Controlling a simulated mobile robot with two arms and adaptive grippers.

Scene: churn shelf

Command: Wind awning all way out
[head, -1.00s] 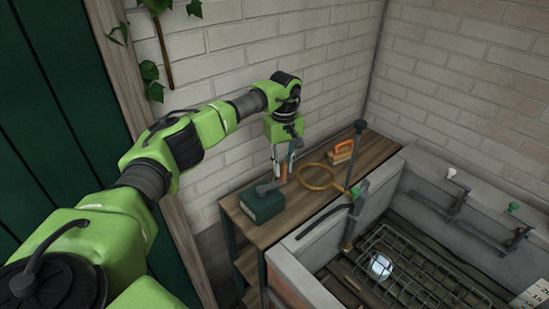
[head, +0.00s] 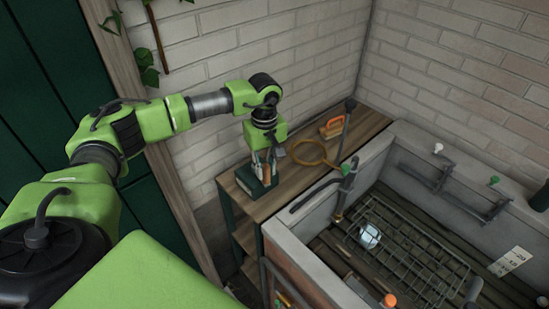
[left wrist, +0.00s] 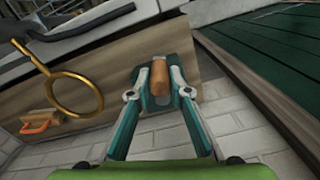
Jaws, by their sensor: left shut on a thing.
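A dark green box (head: 257,184) stands at the near left end of the wooden bench. A short orange-brown wooden handle (left wrist: 160,78) stands up at the box, and its top also shows in the head view (head: 266,171). My left gripper (head: 264,168) points down over the box. In the left wrist view its fingers (left wrist: 160,88) are shut on the handle, one on each side. The crank arm below the handle is mostly hidden by the gripper. No awning shows in either view. My right gripper is not in view.
A brass ring (head: 315,153) and an orange-handled brush (head: 332,127) are on the wooden bench (head: 290,178). A stone sink (head: 290,235) with a wire rack (head: 415,250) and a tap (head: 347,185) lies to the right. The brick wall stands close behind the box.

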